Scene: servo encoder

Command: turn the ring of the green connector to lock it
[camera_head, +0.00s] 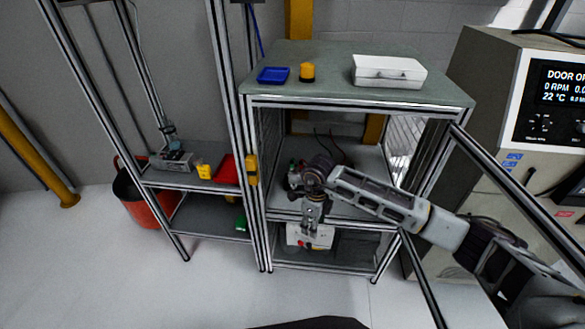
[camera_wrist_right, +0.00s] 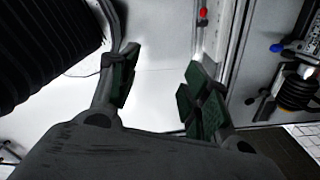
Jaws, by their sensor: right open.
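My right arm comes in from the right in the head view, and its gripper (camera_head: 312,230) hangs in front of the open cabinet, before a white box on its lower level. In the right wrist view the right gripper (camera_wrist_right: 160,66) is open, its two green-padded fingers apart with nothing between them. I cannot make out the green connector or its ring for certain in either view; my right arm hides part of the cabinet's inside. My left gripper is not in view.
The cabinet (camera_head: 270,104) carries a blue tray (camera_head: 273,75), an orange-yellow part (camera_head: 307,72) and a white case (camera_head: 389,72) on top. Its door stands open at right. A shelf rack with a red tray (camera_head: 228,170) stands left. A black ribbed body (camera_wrist_right: 45,45) is close left in the wrist view.

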